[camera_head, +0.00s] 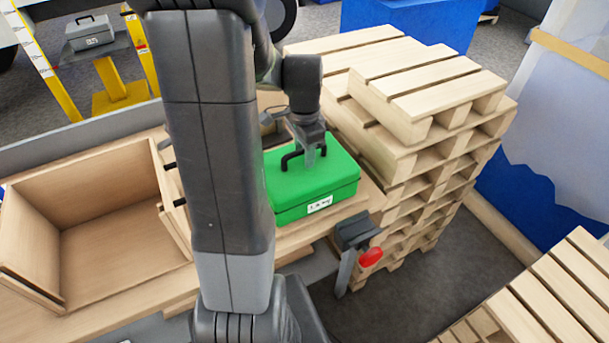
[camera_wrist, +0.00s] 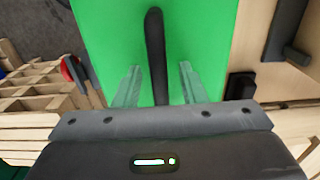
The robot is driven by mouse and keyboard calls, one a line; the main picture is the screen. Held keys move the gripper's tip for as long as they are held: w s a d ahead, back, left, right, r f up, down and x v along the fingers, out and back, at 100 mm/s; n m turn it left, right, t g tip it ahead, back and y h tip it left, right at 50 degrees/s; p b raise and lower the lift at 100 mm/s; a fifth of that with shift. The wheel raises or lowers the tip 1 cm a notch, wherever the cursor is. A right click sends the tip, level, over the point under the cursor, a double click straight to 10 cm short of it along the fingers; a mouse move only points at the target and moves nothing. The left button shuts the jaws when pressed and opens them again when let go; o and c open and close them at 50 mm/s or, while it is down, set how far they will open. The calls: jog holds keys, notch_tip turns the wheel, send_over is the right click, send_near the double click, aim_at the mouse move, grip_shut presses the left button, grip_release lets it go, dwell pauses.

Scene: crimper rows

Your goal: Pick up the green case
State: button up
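The green case (camera_head: 312,185) lies flat on the wooden bench top, with a small white label on its front side and a black handle on its lid. My gripper (camera_head: 317,158) is above the lid at the handle. In the wrist view my gripper (camera_wrist: 158,82) is open, with one finger on each side of the black handle (camera_wrist: 156,50) and a gap on both sides. The green lid (camera_wrist: 205,45) fills the middle of that view. My arm hides the left part of the case in the head view.
An open wooden box (camera_head: 95,235) stands left on the bench. Stacked pallets (camera_head: 420,130) rise close behind and right of the case. A clamp with a red handle (camera_head: 370,257) sits at the bench edge. A grey case (camera_head: 90,33) stands on a yellow stand at back left.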

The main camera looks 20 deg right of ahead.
grip_shut()
jog(key=shift+r, duration=0.1)
dwell(1.2)
